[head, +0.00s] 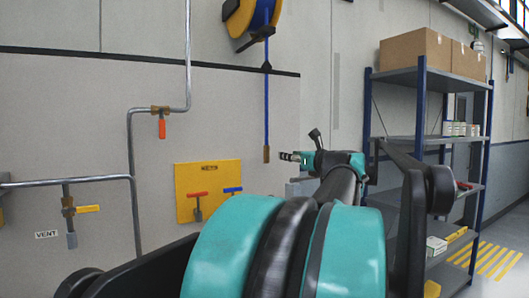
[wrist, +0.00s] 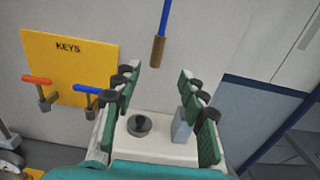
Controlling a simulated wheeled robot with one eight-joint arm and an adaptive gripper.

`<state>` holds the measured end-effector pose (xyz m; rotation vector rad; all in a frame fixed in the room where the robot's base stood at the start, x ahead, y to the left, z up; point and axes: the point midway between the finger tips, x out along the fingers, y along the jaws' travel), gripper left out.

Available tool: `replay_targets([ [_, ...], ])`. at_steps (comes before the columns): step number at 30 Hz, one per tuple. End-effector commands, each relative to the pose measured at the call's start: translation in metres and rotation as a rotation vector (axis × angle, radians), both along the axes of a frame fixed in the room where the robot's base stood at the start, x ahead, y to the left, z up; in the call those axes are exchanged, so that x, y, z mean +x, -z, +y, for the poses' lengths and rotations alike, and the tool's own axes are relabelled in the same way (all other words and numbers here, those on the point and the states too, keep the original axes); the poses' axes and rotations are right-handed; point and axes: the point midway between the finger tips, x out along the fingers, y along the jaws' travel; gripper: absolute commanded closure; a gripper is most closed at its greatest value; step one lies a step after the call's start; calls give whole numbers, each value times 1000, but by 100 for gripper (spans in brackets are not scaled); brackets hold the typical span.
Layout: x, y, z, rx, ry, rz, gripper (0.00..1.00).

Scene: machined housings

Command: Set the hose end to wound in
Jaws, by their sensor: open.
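The hose end (head: 266,154) is a brass-brown tip on a blue hose (head: 267,100). The hose hangs straight down from a yellow reel (head: 238,20) high on the wall. In the head view my gripper (head: 286,156) points left, with its fingertips just right of the hose end. In the wrist view the hose end (wrist: 158,51) hangs ahead, in line with the gap between the open fingers of my gripper (wrist: 159,75). Nothing is between the fingers, and I see no contact with the hose end.
A yellow KEYS board (head: 208,190) with red and blue handles is on the wall at the left. Pipes with an orange-handled valve (head: 161,124) and a yellow-handled valve (head: 80,209) run further left. A shelf rack (head: 422,78) with cardboard boxes stands at the right.

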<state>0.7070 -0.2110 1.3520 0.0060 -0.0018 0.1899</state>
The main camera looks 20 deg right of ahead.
Motion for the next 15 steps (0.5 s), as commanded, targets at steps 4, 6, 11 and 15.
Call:
replay_targets([
  [4,20,1,5,-2,-6,1,58],
  [6,33,1,8,-3,-7,0,58],
  [11,64,1,15,-4,-7,1,58],
  [15,92,1,20,-5,-6,1,58],
])
